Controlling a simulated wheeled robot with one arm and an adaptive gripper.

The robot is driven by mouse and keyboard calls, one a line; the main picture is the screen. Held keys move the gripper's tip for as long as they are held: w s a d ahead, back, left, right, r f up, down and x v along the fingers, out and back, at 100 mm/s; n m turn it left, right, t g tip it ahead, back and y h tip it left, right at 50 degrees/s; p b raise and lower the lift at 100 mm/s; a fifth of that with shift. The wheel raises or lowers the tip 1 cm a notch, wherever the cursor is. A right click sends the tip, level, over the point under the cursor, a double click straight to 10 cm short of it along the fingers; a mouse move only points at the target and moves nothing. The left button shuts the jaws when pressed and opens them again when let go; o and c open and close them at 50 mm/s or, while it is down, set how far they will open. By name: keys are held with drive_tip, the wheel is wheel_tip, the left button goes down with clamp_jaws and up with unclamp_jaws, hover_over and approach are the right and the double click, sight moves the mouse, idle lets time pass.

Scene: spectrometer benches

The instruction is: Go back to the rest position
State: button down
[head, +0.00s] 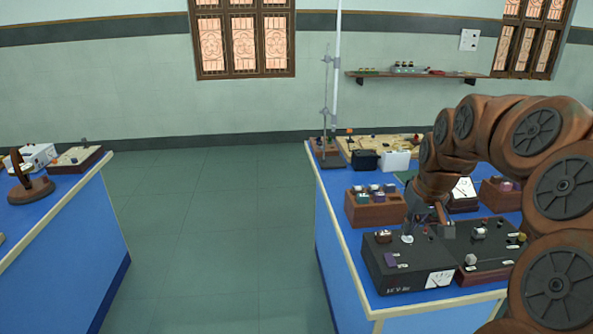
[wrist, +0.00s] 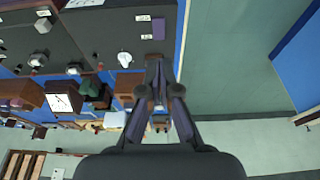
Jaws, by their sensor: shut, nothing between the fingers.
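My gripper (head: 428,227) is shut and empty in the head view. It is just above the rear part of a black instrument box (head: 412,277) with a white meter at its front right corner. I cannot tell whether the fingertips touch the box. In the wrist view my gripper (wrist: 160,97) points across the bench, with its fingers together and nothing between them. The black box (wrist: 125,25) fills the upper middle there.
The blue-topped bench (head: 330,205) also holds a second black unit (head: 490,262), a brown box with several knobs (head: 373,212), a white box (head: 394,161) and a stand with a tall rod (head: 326,110). Clear floor (head: 215,230) separates it from the left bench (head: 70,235).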

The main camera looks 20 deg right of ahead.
drive_tip(key=s+a+f+n+g+y, duration=0.1)
drive_tip(key=s+a, duration=0.2)
drive_tip(key=a, duration=0.7)
drive_tip(key=s+a+f+n+g, duration=0.1)
drive_tip(key=s+a+n, duration=0.15)
drive_tip(key=a, duration=0.75)
drive_tip(key=s+a+f+g, duration=0.1)
drive_tip(key=s+a+f, duration=0.1)
drive_tip(key=s+a, duration=0.2)
drive_tip(key=s+a+f+g+p, duration=0.1)
drive_tip(key=s+a, duration=0.4)
drive_tip(key=s, duration=0.6)
drive_tip(key=shift+s+f+g, duration=0.15)
drive_tip(key=shift+f+g, duration=0.35)
drive_tip(key=shift+f, duration=0.2)
